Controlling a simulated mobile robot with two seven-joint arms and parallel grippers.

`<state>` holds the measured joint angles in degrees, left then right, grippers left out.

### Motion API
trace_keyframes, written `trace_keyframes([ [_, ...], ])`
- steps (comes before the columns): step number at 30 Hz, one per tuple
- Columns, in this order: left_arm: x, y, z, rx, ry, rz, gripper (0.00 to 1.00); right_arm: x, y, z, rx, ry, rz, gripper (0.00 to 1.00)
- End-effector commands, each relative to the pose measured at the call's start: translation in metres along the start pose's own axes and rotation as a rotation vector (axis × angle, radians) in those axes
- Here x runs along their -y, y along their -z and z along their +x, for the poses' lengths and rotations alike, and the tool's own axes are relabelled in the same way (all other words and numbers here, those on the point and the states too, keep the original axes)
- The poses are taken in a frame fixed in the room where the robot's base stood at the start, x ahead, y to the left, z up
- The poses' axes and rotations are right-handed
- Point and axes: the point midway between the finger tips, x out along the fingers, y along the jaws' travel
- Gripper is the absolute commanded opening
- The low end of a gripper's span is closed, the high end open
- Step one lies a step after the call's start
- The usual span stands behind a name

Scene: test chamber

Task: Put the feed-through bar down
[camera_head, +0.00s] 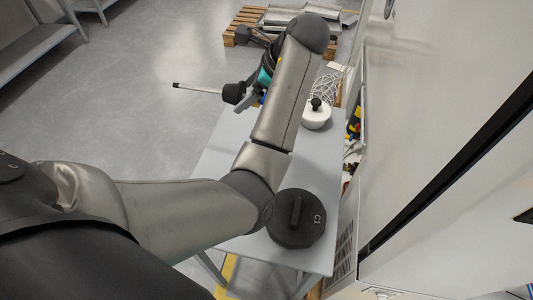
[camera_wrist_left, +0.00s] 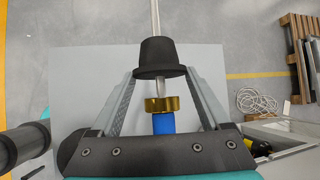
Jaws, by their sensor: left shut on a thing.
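The feed-through bar (camera_head: 199,90) is a thin metal rod with a black cone-shaped collar. In the left wrist view the bar (camera_wrist_left: 156,20) runs away from me, with the black collar (camera_wrist_left: 159,58), a brass ring and a blue section behind it. My left gripper (camera_head: 249,96) is shut on the bar; its fingers (camera_wrist_left: 160,78) lie on both sides of the collar. The bar points left in the head view, over the far left part of the grey table (camera_head: 220,150). I cannot tell its height above the table. My right gripper is not in view.
A black round lid marked C1 (camera_head: 308,237) lies on the near part of the table. A white pot with a black knob (camera_head: 317,119) is at the far right. A wooden pallet (camera_head: 243,22) lies on the floor beyond. A large pale cabinet (camera_head: 430,130) stands close on the right.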

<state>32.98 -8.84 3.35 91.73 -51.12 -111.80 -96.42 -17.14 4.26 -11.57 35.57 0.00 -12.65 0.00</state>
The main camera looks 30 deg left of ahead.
Motion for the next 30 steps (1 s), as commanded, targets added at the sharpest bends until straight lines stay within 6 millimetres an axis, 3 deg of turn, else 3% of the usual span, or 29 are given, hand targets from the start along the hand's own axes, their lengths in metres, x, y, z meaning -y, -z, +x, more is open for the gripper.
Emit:
trace_keyframes([
  [15, -0.029, 0.070, 0.099, 0.003, -0.001, 0.001, 0.00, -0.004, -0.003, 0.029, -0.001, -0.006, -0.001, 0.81],
  [30, -0.040, 0.100, 0.141, 0.002, 0.000, 0.000, 0.00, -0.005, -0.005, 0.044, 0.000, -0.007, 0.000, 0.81],
])
